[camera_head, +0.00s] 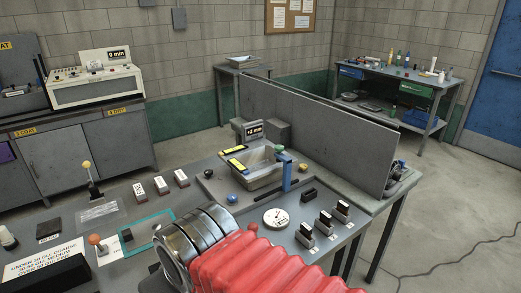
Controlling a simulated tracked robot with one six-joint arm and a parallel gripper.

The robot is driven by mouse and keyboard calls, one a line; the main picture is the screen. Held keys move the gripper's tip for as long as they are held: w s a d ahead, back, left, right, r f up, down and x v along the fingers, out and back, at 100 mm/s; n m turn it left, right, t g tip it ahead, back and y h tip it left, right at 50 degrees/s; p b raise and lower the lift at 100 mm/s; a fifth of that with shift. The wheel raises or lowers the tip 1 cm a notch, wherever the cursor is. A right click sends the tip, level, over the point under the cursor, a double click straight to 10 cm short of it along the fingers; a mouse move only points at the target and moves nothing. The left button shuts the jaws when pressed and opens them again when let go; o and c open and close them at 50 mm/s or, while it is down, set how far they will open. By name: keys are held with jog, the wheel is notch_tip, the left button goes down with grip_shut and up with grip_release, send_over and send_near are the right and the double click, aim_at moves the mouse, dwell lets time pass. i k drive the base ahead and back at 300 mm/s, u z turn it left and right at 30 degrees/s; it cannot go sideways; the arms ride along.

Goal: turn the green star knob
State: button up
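I cannot make out a green star knob for certain. My arm, with a red ribbed sleeve and metal rings, crosses the bottom centre and hides part of the bench. My gripper's fingers do not show.
A grey upright panel (315,130) stands behind the basin. A round dial (276,217) and several dark switches (325,220) are at the right. Open floor lies beyond the bench's right edge.

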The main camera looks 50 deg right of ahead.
aim_at(279, 148)
jog(key=u, duration=1.35)
jog(key=k, duration=1.5)
jog(key=z, duration=1.2)
jog(key=i, duration=0.3)
jog(key=u, duration=0.05)
